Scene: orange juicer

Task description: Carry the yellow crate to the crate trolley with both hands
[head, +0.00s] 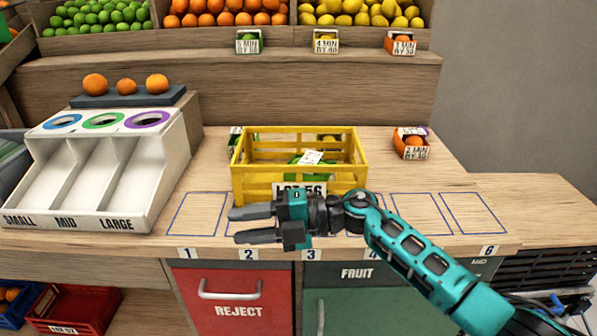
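The yellow crate (302,150) stands on the wooden counter in the middle of the head view. It has slatted sides and a white "LOT 56" label on its front. Something green and a white tag show inside it; most of its contents are hidden by its walls. My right gripper (237,225) is in front of the crate's lower front left, its fingers pointing left and apart, with nothing between them. The gripper and forearm cover part of the crate's front bottom edge. My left gripper is not in view. I cannot make out a crate trolley for certain.
A white sorter (105,165) marked SMALL, MID and LARGE stands left of the crate. A small box with an orange (411,143) stands to the right. A dark slatted object (548,268) is at lower right. The counter's right side (455,175) is mostly clear.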

